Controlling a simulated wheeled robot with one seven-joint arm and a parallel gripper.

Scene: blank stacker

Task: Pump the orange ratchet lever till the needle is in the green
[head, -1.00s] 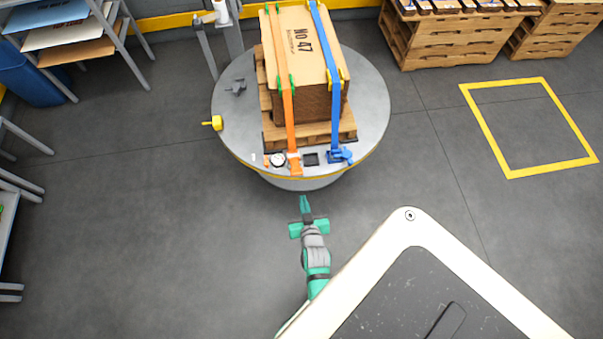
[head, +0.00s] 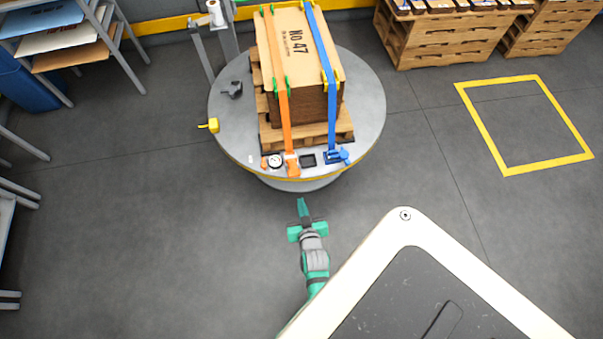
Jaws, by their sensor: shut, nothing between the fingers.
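The orange ratchet lever (head: 291,165) sits at the near rim of the round grey turntable (head: 235,135), at the lower end of the orange strap (head: 284,120). A round white gauge (head: 275,161) lies just left of it; its needle is too small to read. The strap runs over a cardboard box marked No 47 (head: 287,58) on a wooden pallet (head: 318,137). My gripper (head: 301,200) is shut and empty, in front of the turntable's near edge and a little below the lever in the picture. It is apart from the lever.
A blue strap (head: 328,80) with a blue ratchet (head: 338,156) is right of the orange one, with a small dark square (head: 308,160) between them. A yellow block (head: 209,125) sits at the left rim.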

